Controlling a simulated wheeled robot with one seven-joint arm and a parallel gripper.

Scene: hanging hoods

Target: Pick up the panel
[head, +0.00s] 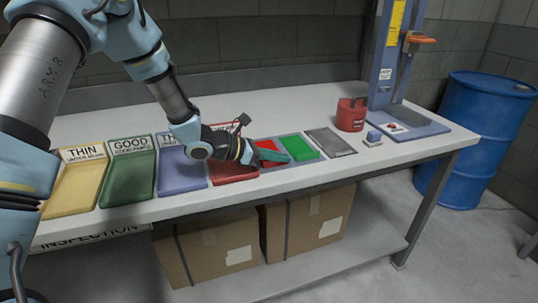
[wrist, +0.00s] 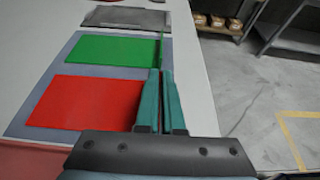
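A flat grey plate (head: 331,142) lies on the bench, right of a blue-grey mat; it also shows at the top of the wrist view (wrist: 126,19). The mat (wrist: 72,61) carries a flat green rectangle (wrist: 115,48) and a flat red rectangle (wrist: 88,101). I cannot tell which of these is the panel. My gripper (wrist: 162,76) is over the mat's right side in the wrist view, its teal fingers close together with a narrow gap. A thin green upright edge shows at the fingertips. I cannot tell whether it is held. In the head view my gripper (head: 284,157) is low over the mat.
Labelled yellow (head: 72,190), green (head: 128,180), blue and red trays line the bench at left. A red container (head: 351,114), a small blue-and-white item (head: 373,138) and a blue upright stand (head: 388,70) are at right. Cardboard boxes sit below; a blue barrel (head: 470,140) stands beside the bench.

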